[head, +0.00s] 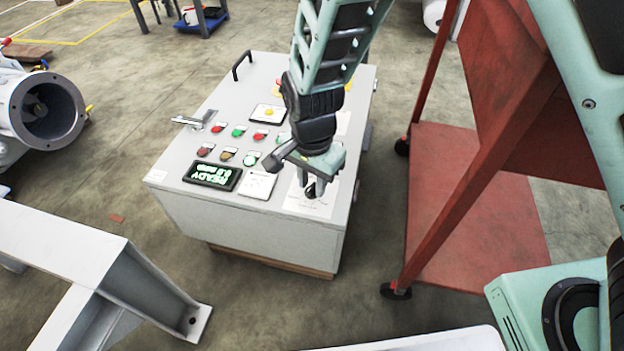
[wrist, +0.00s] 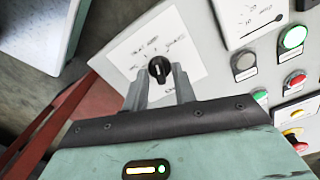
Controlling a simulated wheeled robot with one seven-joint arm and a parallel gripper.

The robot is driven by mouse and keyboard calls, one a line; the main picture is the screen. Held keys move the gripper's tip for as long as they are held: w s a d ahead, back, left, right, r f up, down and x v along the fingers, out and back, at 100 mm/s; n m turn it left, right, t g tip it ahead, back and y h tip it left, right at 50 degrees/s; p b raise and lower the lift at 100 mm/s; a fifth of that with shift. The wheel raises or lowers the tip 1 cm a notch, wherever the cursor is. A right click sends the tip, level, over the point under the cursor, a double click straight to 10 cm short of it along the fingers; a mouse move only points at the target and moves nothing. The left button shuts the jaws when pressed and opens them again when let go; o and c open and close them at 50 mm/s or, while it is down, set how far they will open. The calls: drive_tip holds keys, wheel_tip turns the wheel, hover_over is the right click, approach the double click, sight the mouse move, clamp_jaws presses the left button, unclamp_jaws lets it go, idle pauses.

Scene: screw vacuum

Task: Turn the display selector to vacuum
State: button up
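The display selector is a black rotary knob (wrist: 159,69) on a white label sheet (wrist: 185,45) with several printed positions around it, too small to read. My gripper (wrist: 159,78) has its two grey fingers apart, one on each side of the knob in the wrist view. I cannot tell whether either finger touches it. In the head view my gripper (head: 314,186) is over the front right of the grey control box (head: 240,228), above the label sheet (head: 322,207), and mostly hides the knob. The display (head: 212,176) shows green text reading READY with a number below.
Several coloured buttons and lamps (head: 239,131) sit left of my gripper on the panel. A small gauge card (head: 257,185) is beside the display. A red metal frame (head: 470,175) stands close on the right. A white beam structure (head: 75,250) is at the lower left.

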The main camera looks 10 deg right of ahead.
drive_tip(key=shift+r+n+p, duration=0.1)
drive_tip(key=shift+n+p, duration=0.2)
drive_tip(key=shift+p, duration=0.2)
drive_tip(key=n+p, duration=0.2)
drive_tip(key=p, duration=0.1)
drive_tip(key=shift+r+n, duration=0.2)
drive_tip(key=shift+n, duration=0.1)
drive_tip(key=n+p, duration=0.6)
drive_tip(key=shift+f, duration=0.1)
drive_tip(key=n+p, duration=0.2)
drive_tip(key=n, duration=0.1)
drive_tip(key=shift+f+n+p, duration=0.15)
drive_tip(key=shift+n+p, duration=0.85)
drive_tip(key=shift+n, duration=0.9)
drive_tip(key=o, duration=0.6)
